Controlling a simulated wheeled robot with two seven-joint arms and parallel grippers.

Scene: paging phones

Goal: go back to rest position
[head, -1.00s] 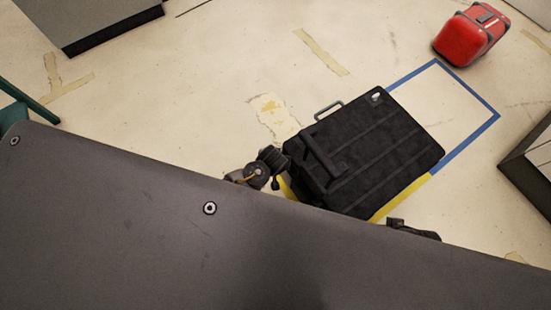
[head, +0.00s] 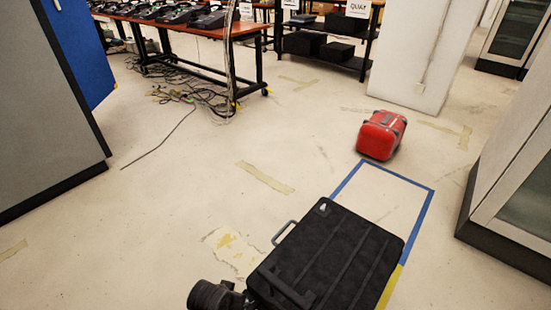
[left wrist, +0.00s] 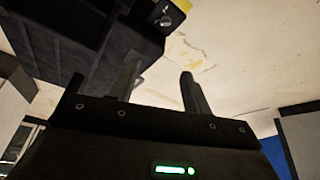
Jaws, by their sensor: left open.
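My left gripper (left wrist: 160,67) shows in the left wrist view. Its two fingers are apart and nothing is between them. Beyond the fingers are pale floor and a large dark object at the upper left, too dark to name surely. In the head view no gripper fingers can be made out. A dark rounded part (head: 212,296) stands at the bottom edge beside the black case; I cannot tell whether it is mine. My right gripper is not in view.
A black case (head: 335,255) lies on the floor beside blue tape (head: 425,215). A red case (head: 381,135) stands behind. Phones (head: 175,14) sit on a table (head: 235,32) with cables below.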

